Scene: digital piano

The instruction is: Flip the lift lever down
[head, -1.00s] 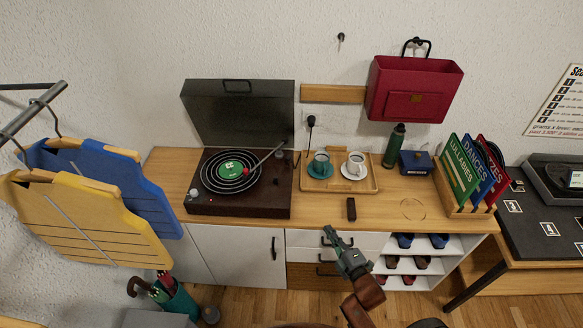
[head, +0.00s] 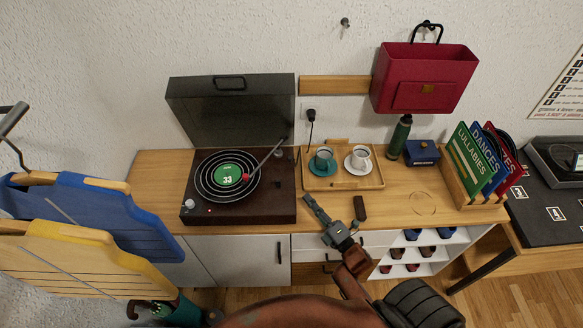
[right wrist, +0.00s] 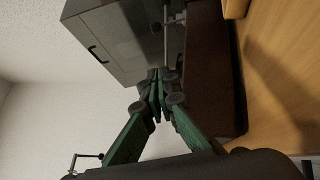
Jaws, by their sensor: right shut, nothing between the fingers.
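The record player (head: 238,214) stands on the wooden cabinet top with its grey lid (head: 232,112) raised. A record with a green label (head: 228,174) lies on its platter. The tonearm (head: 268,157) reaches over the record, its red head (head: 245,177) near the label. The lift lever is too small to make out for certain beside the tonearm. My right gripper (head: 309,201) is shut and empty, just right of the player's front right corner. In the right wrist view its green fingers (right wrist: 157,95) come together in front of the player and lid. My left gripper is not in view.
A wooden tray (head: 343,182) with a teal cup and a white cup sits right of the player. A small dark block (head: 360,208) lies beside my gripper. A green bottle (head: 400,138) and record rack (head: 480,206) stand further right. Blue and yellow boards hang at left.

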